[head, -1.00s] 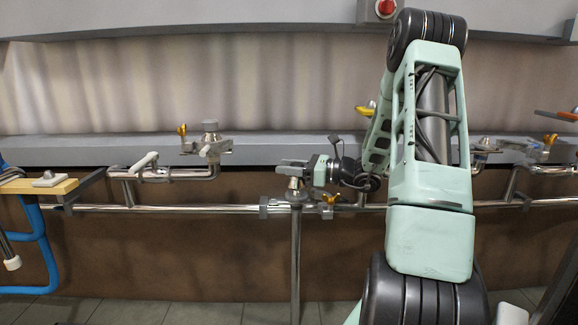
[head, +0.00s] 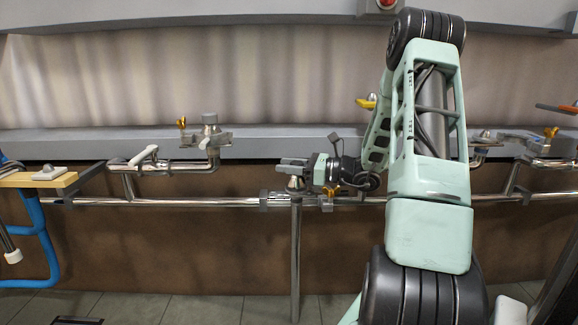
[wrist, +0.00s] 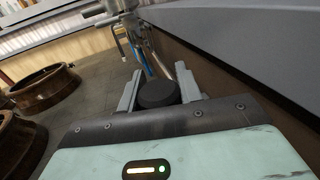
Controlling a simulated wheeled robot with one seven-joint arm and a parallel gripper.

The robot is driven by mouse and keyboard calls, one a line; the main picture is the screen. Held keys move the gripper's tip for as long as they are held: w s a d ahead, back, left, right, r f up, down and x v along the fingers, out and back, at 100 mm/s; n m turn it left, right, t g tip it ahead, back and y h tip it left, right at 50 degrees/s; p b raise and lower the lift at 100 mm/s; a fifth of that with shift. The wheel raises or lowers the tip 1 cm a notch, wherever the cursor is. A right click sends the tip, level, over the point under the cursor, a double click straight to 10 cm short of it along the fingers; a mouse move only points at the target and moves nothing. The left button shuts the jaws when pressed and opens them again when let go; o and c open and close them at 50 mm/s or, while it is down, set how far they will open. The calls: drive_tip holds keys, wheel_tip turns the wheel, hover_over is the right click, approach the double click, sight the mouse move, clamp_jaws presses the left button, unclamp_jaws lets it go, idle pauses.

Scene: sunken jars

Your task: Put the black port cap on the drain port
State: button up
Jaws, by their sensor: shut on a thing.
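My gripper (head: 292,163) is at the end of my arm, in the middle of the head view, just above a cone-shaped metal fitting (head: 295,183) on top of an upright pipe. I cannot tell whether this fitting is the drain port, or whether the gripper touches it. In the wrist view a round black port cap (wrist: 158,94) sits between the two grey fingers, and the gripper is shut on it. The cap is not clearly seen in the head view.
A long metal rail (head: 225,203) runs along the brown wall. A valve fitting with a grey top (head: 210,125) stands to the left, near a yellow handle (head: 182,123). Round brown openings (wrist: 42,88) show in the wrist view.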

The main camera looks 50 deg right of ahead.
drive_tip(key=shift+f, duration=0.35)
drive_tip(key=o, duration=1.1)
drive_tip(key=shift+o, duration=0.2)
drive_tip(key=shift+f, duration=0.1)
drive_tip(key=shift+s, duration=0.1)
drive_tip(key=p+v, duration=0.5)
drive_tip(key=v, duration=0.7)
drive_tip(key=shift+r, duration=0.3)
drive_tip(key=shift+d, duration=0.15)
